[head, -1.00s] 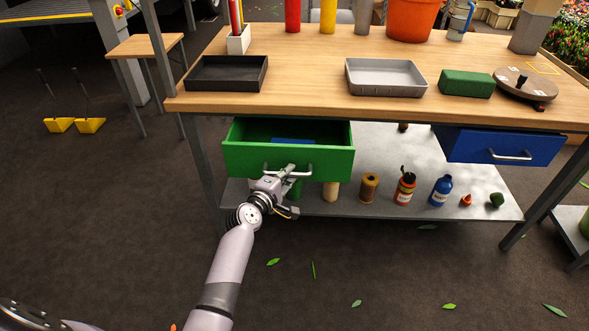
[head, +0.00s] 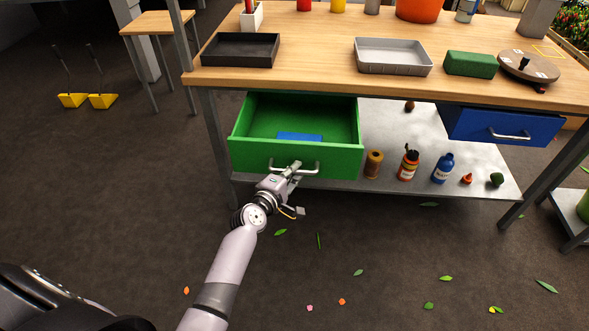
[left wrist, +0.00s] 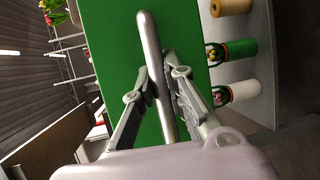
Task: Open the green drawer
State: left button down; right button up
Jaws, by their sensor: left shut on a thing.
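The green drawer (head: 300,157) stands pulled out from under the left part of the wooden workbench (head: 330,75). A blue flat thing (head: 299,136) lies inside it. The silver bar handle (head: 308,171) is on its front. My left gripper (head: 292,169) is shut on this handle. In the left wrist view the two fingers (left wrist: 157,90) close around the bar handle (left wrist: 153,60), with the green drawer front (left wrist: 112,32) behind it. My right gripper does not show.
A closed-looking blue drawer (head: 497,127) is under the bench's right side. Bottles, such as a blue one (head: 442,169), stand on the lower shelf (head: 400,130). A black tray (head: 240,50) and a grey tray (head: 393,57) are on the bench. The floor in front is clear except for leaves.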

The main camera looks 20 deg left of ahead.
pick_arm(q)
jog(key=c, duration=1.6)
grip_release()
jog(key=v, duration=1.2)
jog(key=shift+f, duration=0.1)
